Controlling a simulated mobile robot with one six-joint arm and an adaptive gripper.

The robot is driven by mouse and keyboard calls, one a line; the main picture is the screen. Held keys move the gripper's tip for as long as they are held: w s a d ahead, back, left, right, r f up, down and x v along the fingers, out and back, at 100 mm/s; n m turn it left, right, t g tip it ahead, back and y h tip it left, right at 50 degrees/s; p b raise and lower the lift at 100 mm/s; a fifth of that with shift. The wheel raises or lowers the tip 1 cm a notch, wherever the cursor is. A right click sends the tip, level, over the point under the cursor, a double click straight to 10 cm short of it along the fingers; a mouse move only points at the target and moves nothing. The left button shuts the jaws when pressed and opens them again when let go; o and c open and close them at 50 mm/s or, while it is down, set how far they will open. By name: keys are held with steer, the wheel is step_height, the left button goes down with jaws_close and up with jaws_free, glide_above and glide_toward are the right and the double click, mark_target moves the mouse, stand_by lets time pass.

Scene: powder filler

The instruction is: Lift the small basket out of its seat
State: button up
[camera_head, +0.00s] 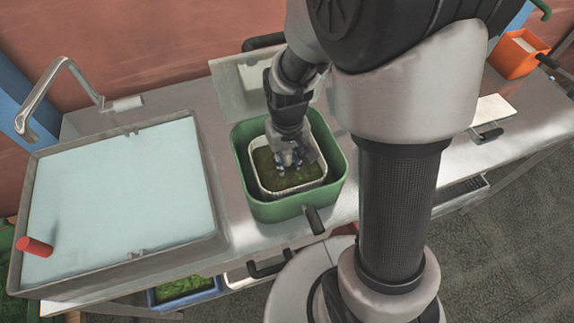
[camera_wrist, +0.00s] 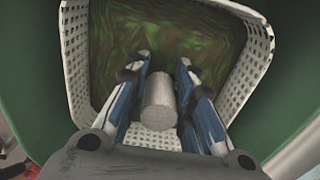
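The small basket (camera_head: 272,186) is white, with perforated walls and a green-brown filling. It sits inside a larger green container (camera_head: 243,170) on the metal counter. In the wrist view the basket's perforated wall (camera_wrist: 246,75) rings the filling. My gripper (camera_head: 288,160) reaches down over the basket's opening. In the wrist view my gripper's two fingers (camera_wrist: 164,60) are parted, with a short grey cylinder (camera_wrist: 158,102) between them, at the basket's near side. Narrow gaps show beside the cylinder; whether it belongs to the basket cannot be told.
A wide shallow basin (camera_head: 120,190) with a tap (camera_head: 65,85) lies left of the green container, with a red cylinder (camera_head: 34,246) on its edge. A dark handle (camera_head: 314,220) sticks out at the container's front. An orange bin (camera_head: 515,55) stands back right.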

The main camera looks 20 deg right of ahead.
jaws_close()
